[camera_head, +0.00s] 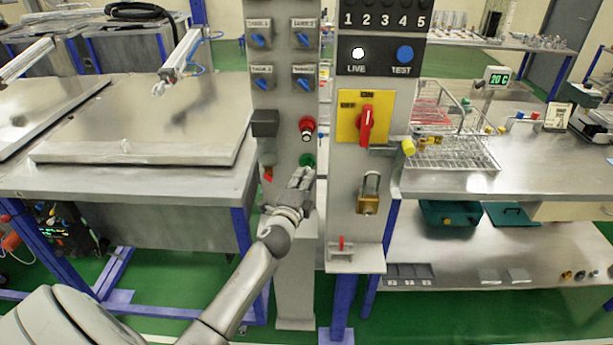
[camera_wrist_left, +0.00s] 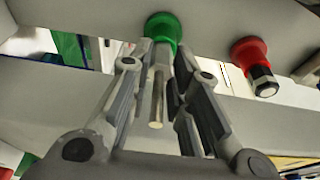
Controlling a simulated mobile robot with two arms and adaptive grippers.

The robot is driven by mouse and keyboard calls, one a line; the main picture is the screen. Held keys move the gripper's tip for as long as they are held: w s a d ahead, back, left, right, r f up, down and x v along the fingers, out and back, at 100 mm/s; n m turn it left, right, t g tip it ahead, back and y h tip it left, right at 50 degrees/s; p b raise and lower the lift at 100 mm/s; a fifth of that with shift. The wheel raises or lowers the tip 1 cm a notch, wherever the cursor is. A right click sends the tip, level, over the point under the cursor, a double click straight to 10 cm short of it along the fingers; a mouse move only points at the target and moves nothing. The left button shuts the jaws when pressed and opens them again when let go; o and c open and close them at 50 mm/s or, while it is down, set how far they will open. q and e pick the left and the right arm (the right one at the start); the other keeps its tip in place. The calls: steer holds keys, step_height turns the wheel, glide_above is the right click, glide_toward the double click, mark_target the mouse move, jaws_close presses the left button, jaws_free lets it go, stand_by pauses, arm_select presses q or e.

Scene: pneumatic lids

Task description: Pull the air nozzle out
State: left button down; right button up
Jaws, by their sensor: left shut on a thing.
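The air nozzle (camera_wrist_left: 157,98) appears as a slim metal rod at a round green fitting (camera_wrist_left: 163,27) on the grey panel in the left wrist view. The green fitting also shows in the head view (camera_head: 307,160). My left gripper (camera_head: 301,178) is at the panel just below the green fitting. In the left wrist view its fingers (camera_wrist_left: 160,48) lie on both sides of the rod, with their tips at the green fitting, shut on the nozzle. The fingers partly hide the contact. My right gripper is in neither view.
A red fitting (camera_head: 307,127) with a metal end sits just above the green one. Blue-knobbed switches (camera_head: 262,40) are higher on the panel. A yellow plate with a red rotary switch (camera_head: 365,118) and a brass-coloured padlock-like part (camera_head: 368,195) are to the right. A steel table (camera_head: 60,180) stands left.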

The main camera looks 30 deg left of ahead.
arm_select(q)
steer(key=shift+s+d, duration=0.1)
steer(key=shift+s, duration=0.1)
steer(key=shift+d+p+v, duration=0.15)
steer(key=shift+v, duration=0.55)
steer(key=shift+d+p+v, duration=0.15)
steer(key=shift+v, duration=0.55)
steer(key=shift+w, duration=0.1)
steer(key=shift+r, duration=0.15)
steer(key=s+d+r+p, duration=0.2)
steer(key=s+r+p, duration=0.2)
steer(key=r+p, duration=0.3)
steer(key=shift+s+d+r, duration=0.15)
steer(key=shift+d+r, duration=0.05)
steer(key=shift+d, duration=0.15)
stand_by(0.7)
